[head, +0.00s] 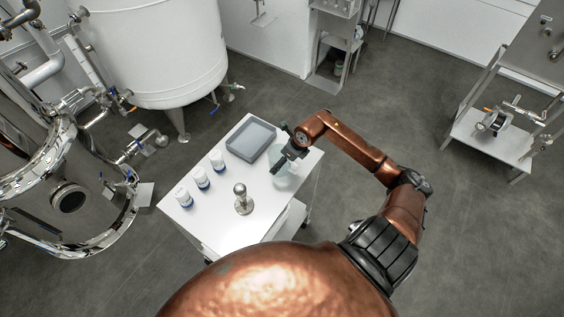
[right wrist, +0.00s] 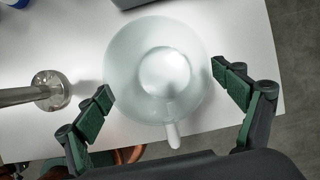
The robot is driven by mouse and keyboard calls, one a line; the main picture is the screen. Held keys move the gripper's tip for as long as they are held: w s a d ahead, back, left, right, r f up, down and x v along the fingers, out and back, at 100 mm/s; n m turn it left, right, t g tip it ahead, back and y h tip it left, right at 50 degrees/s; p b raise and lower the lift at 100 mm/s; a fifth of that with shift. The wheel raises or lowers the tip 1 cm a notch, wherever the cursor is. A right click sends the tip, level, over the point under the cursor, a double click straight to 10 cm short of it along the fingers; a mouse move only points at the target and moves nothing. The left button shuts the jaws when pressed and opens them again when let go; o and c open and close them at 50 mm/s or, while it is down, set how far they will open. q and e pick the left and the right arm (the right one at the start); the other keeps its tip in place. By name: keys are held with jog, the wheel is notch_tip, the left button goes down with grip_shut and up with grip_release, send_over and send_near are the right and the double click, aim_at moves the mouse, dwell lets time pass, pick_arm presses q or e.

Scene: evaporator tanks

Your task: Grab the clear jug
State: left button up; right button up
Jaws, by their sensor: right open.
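The clear jug (right wrist: 154,62) stands on the white table and is seen from above in the right wrist view, its handle (right wrist: 173,135) pointing toward my gripper's base. In the head view the jug (head: 287,178) is partly hidden behind my right gripper (head: 284,163). My right gripper (right wrist: 163,82) is open, with one green-padded finger on each side of the jug. A gap shows between each finger and the jug's wall, and I cannot tell how high the fingers are above the table. My left gripper is in neither view.
On the white table (head: 224,205) stand a grey tray (head: 251,139), several white bottles (head: 201,178) and a metal fitting (head: 242,199), which is left of the jug in the right wrist view (right wrist: 40,93). A white tank (head: 155,50) stands behind the table. Open floor lies to the right.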

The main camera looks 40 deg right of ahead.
jog(key=shift+x, duration=0.85)
jog(key=shift+d+f, duration=0.1)
jog(key=shift+c, duration=0.2)
jog(key=c, duration=0.8)
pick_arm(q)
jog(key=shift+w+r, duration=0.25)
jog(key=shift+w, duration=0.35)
pick_arm(e)
jog(key=c, duration=0.5)
jog(key=shift+c, duration=0.2)
